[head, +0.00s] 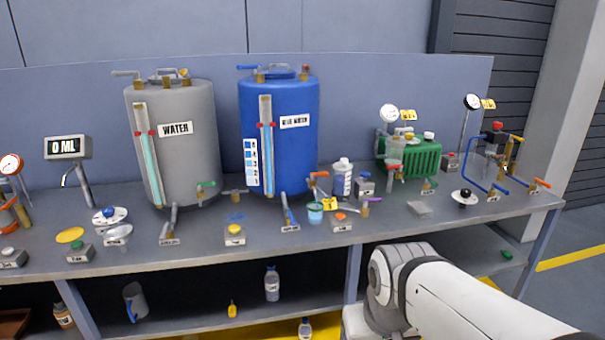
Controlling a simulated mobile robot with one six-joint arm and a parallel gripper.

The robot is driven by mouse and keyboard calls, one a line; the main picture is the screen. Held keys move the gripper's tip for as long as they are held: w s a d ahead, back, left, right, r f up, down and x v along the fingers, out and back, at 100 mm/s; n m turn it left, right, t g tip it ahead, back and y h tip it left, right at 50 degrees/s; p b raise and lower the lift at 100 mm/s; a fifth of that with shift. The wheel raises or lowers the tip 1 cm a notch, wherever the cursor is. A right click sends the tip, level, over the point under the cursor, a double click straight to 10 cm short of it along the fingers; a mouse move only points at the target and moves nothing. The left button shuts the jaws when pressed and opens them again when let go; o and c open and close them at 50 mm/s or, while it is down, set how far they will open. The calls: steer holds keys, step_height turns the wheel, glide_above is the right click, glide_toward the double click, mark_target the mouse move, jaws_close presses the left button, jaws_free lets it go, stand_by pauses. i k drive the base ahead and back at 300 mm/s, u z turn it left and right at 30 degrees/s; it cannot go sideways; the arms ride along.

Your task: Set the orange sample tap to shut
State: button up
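An orange-red lever (318,174) sits on a small tap low on the right side of the blue tank (291,150), above a small cup (315,213). A second orange lever (541,184) is at the far right end of the bench, near a frame of blue and orange pipes (487,172). I cannot read their labels, so I cannot tell which is the sample tap, or whether either is open or shut. My white arm shows at the bottom right, but my gripper is not in view.
The grey WATER tank (185,110) stands left of the blue tank. The bench (375,226) also holds a green ribbed unit (424,160), gauges, buttons and a yellow tag (330,204). Bottles and a jug (134,301) stand on the lower shelf. Open floor lies at the right.

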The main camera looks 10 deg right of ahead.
mark_target(313, 175)
steer(key=u, duration=0.35)
steer(key=i, duration=1.75)
steer(key=z, duration=0.75)
